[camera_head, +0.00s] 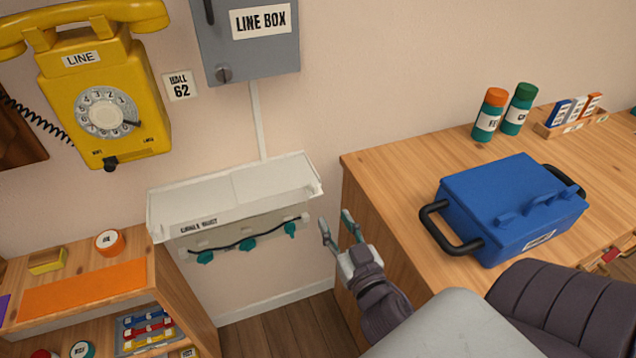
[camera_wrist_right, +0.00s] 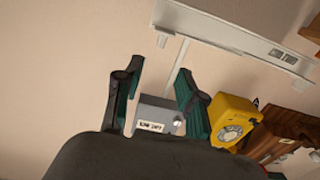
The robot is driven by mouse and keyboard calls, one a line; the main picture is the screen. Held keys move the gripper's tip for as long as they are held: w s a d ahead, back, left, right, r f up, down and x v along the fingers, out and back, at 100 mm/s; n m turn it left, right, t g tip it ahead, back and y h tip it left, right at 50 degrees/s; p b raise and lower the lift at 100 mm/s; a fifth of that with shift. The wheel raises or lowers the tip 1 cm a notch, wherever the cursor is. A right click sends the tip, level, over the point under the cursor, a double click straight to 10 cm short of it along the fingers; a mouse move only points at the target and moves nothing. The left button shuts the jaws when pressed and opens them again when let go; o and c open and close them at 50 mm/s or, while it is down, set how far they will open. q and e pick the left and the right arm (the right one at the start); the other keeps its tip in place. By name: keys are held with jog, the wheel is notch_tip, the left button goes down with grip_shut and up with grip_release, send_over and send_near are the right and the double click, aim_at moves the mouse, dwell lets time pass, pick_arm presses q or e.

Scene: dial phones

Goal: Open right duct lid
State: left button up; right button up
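The white cable duct (camera_head: 262,185) is fixed to the wall below the line box, with a label on its front left. A seam splits its top into a left lid part and a right lid part (camera_head: 275,178). The duct also shows at the top of the right wrist view (camera_wrist_right: 225,38). My right gripper (camera_head: 335,220) is open and empty, just right of and below the duct's right end, apart from it. Its spread fingers show in the right wrist view (camera_wrist_right: 160,74). My left gripper is not in view.
A dark cable with teal clips (camera_head: 248,244) hangs below the duct. A yellow phone (camera_head: 105,105) and grey line box (camera_head: 250,55) are on the wall above. A wooden desk (camera_head: 385,185) with a blue case (camera_head: 510,205) stands right; a low shelf (camera_head: 110,255) stands left.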

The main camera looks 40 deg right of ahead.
aim_at(316, 188)
jog(key=p+x, duration=0.1)
jog(key=x, duration=1)
jog(key=shift+w+r+p, duration=0.1)
jog(key=shift+w+p, duration=0.1)
jog(key=shift+p, duration=0.2)
jog(key=shift+w+d, duration=0.15)
jog(key=shift+w, duration=0.55)
jog(key=shift+c, duration=0.3)
grip_shut()
